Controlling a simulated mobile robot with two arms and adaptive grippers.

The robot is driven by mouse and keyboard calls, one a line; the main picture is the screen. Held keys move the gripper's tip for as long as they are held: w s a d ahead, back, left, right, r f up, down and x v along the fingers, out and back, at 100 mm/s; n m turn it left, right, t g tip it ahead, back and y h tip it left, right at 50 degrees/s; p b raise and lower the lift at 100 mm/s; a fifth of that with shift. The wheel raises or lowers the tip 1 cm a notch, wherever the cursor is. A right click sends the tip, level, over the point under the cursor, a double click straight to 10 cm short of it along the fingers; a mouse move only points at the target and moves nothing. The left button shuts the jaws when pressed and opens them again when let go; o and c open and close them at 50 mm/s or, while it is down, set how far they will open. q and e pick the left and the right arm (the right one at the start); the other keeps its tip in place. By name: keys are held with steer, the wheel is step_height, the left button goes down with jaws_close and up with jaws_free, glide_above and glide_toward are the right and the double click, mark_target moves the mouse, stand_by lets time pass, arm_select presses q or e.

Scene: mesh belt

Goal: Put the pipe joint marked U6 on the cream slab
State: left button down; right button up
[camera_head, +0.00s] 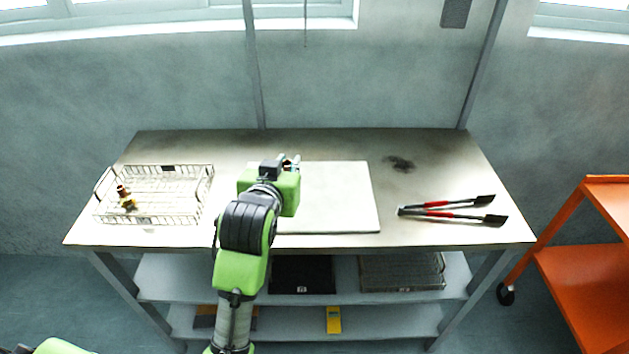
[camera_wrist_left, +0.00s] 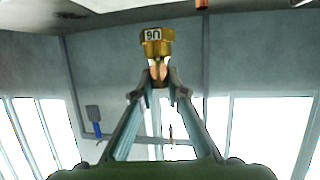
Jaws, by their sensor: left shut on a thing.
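The brass pipe joint marked U6 (camera_wrist_left: 157,42) is in the left wrist view, held at the tips of my left gripper (camera_wrist_left: 158,90). Its white label faces the wrist camera and reads upside down. The gripper is shut on the joint's copper-coloured end. In the head view my left gripper (camera_head: 290,163) is over the back left part of the cream slab (camera_head: 340,200). My green wrist hides the slab's left side and most of the joint there. I cannot tell the height of the joint above the slab. My right gripper is not in view.
A wire basket (camera_head: 180,217) at the table's left holds other brass and copper fittings (camera_head: 127,200). Red-handled tongs (camera_head: 450,212) lie right of the slab. A dark stain (camera_head: 399,163) marks the table behind them. The slab's visible right part is bare. An orange cart (camera_head: 585,275) stands at right.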

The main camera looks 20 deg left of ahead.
arm_select(q)
steer(key=w+f, duration=0.3)
steer(key=w+f+p, duration=0.1)
steer(key=w+f, duration=0.2)
steer(key=f, duration=0.1)
steer(key=w+d+f+p, duration=0.1)
steer(key=w+f, duration=0.2)
steer(key=w, duration=0.1)
steer(key=shift+f, duration=0.3)
steer(key=shift+a+f, duration=0.1)
steer(key=shift+f, duration=0.15)
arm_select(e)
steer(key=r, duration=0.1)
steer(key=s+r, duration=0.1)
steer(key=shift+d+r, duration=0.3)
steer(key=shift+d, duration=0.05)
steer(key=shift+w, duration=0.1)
arm_select(q)
steer(key=shift+f, duration=0.2)
steer(key=c, duration=2)
jaws_free()
